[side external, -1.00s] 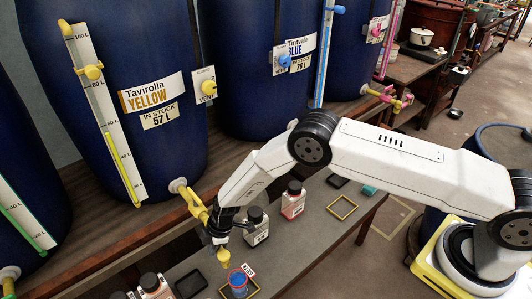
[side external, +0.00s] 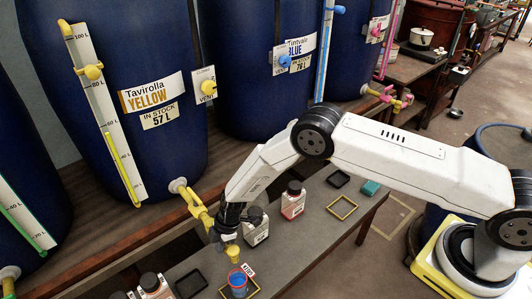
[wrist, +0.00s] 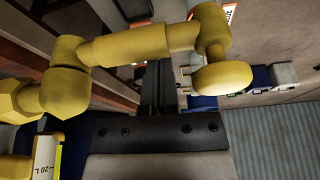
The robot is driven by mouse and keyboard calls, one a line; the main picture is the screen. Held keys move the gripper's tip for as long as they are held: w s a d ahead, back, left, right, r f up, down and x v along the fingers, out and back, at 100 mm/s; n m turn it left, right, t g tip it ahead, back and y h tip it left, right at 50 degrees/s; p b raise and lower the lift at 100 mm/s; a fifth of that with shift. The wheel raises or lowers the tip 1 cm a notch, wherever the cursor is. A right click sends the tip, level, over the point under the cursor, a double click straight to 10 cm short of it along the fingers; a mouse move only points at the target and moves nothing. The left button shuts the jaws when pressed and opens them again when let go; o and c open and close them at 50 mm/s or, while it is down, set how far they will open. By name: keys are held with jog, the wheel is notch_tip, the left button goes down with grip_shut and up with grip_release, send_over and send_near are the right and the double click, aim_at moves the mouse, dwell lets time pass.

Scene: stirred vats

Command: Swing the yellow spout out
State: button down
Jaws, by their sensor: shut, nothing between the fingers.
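The yellow spout (side external: 197,208) comes out of the foot of the blue yellow-dye vat (side external: 110,80). Its outlet end (side external: 233,253) hangs just above and left of the cup with blue contents (side external: 238,284). My gripper (side external: 222,238) is down at the spout's outer part and hides some of it. In the wrist view the spout's arm (wrist: 130,46) crosses in front of my shut fingers (wrist: 158,88), with the outlet (wrist: 222,77) to their right. The fingers hold nothing; whether they touch the spout I cannot tell.
Bottles (side external: 256,228) stand on the bench close behind my gripper, and a red-labelled one (side external: 293,201) beyond. A black tray (side external: 191,283) lies left of the cup; a yellow frame (side external: 342,207) lies to the right. More blue vats line the back.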

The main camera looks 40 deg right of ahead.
jog(key=shift+a, duration=0.1)
notch_tip(320, 180, up, 10)
dwell(1.2)
jog(key=shift+r, duration=0.15)
